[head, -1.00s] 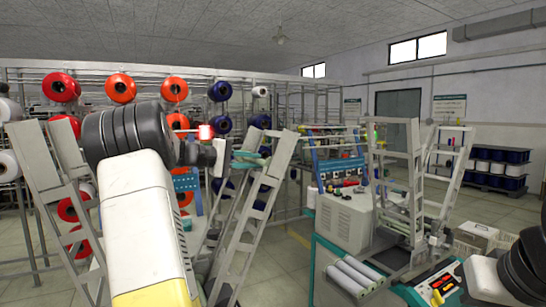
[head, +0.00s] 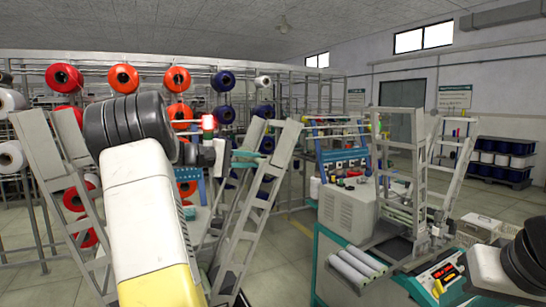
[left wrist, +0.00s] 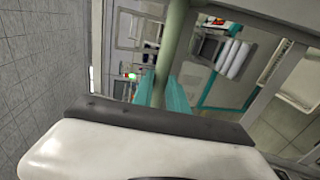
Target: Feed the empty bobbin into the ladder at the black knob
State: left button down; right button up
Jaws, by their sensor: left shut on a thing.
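My left gripper (head: 246,158) is raised in front of the pale grey ladder-like frame in the middle of the head view. In the left wrist view its two teal fingers (left wrist: 162,92) are shut on a pale green tube, the empty bobbin (left wrist: 176,38), which runs up out of the picture. In the head view the bobbin is too small to make out clearly. Ladder-like frames stand at middle left (head: 246,215) and on the bench at right (head: 421,150). I cannot pick out the black knob. My right gripper is out of view; only my right arm shows at the lower right.
A teal-edged bench at right holds a grey box (head: 346,212), white rollers (head: 356,270) and a control panel (head: 440,277). Racks of red, orange and blue spools (head: 124,79) stand behind. Open floor (head: 285,258) lies between the left frame and the bench.

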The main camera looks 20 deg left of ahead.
pick_arm(q)
jog(key=shift+s+a+f, duration=0.15)
jog(key=shift+f, duration=0.3)
jog(key=shift+s+a+f, duration=0.15)
jog(key=shift+f, duration=0.3)
jog(key=c, duration=0.9)
grip_release()
jog(key=s+a+r, duration=0.3)
jog(key=r, duration=0.2)
jog(key=shift+s+r, duration=0.35)
